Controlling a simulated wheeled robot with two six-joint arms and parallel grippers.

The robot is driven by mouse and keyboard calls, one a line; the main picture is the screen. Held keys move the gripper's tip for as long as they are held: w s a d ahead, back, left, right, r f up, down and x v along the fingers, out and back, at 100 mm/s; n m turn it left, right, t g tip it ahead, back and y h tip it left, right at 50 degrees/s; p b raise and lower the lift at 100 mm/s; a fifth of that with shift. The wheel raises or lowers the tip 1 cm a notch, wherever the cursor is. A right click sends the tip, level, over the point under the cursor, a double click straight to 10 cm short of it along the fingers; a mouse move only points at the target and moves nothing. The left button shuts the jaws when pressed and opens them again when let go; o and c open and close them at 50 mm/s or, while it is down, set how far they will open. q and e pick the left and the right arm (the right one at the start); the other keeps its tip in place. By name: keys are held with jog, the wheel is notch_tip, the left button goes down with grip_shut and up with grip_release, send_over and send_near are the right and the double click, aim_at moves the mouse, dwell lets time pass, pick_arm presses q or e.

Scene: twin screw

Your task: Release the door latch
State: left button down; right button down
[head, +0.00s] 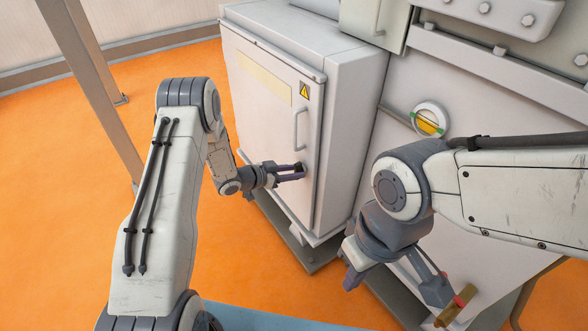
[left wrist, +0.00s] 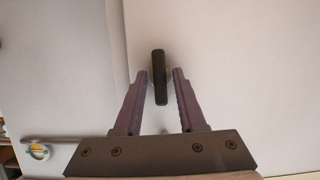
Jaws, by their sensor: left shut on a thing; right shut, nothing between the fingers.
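The white cabinet door (head: 265,120) is closed against its cabinet. Its latch, a small dark handle (head: 301,165), sits low near the door's right edge, below a pale bar handle (head: 297,128). My left gripper (head: 303,172) is at the door, shut on the latch. In the left wrist view the black latch handle (left wrist: 159,75) stands upright between the tips of the two purple fingers (left wrist: 159,92).
A round gauge (head: 429,120) with a yellow and green face is on the machine panel to the right. A red and brass fitting (head: 456,304) is low at the right. A grey post (head: 95,90) stands at the left. Open orange floor (head: 70,200) lies left of the cabinet.

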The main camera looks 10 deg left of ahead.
pick_arm(q)
jog(key=c, duration=0.8)
grip_release()
jog(key=p+v, duration=0.2)
jog(key=v, duration=0.8)
jog(key=shift+a+p, duration=0.15)
jog(key=shift+p, duration=0.2)
jog(key=shift+s+r, duration=0.1)
jog(key=shift+r, duration=0.05)
